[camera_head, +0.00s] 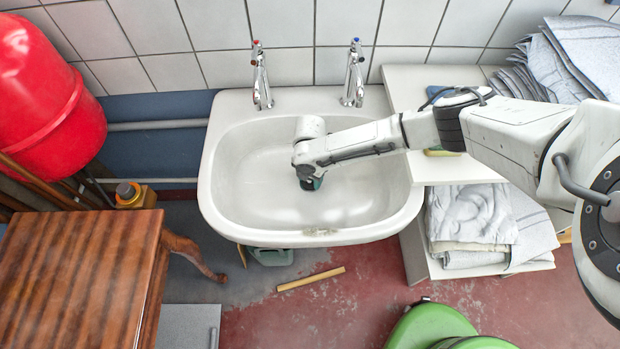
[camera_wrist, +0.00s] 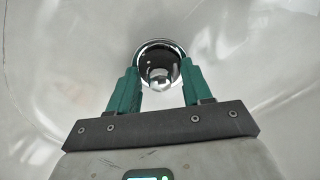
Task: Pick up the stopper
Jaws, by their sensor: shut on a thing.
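The white sink (camera_head: 232,190) is mounted on the tiled wall. My gripper (camera_head: 312,184) reaches down into its basin from the right. In the wrist view, my gripper's two green fingers (camera_wrist: 160,76) stand on either side of the stopper (camera_wrist: 159,74), a small dark piece with a shiny knob, and are shut on it. A chrome drain ring (camera_wrist: 147,44) shows around and behind the stopper. I cannot tell whether the stopper sits in the drain or is just above it. In the head view my gripper hides the stopper.
Two chrome taps (camera_head: 262,78) (camera_head: 354,76) stand at the sink's back. A white shelf unit (camera_head: 405,85) with folded cloths (camera_head: 470,215) stands right. A wooden table (camera_head: 80,270) and a red tank (camera_head: 45,90) are left. A green rounded object (camera_head: 430,325) is on the floor.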

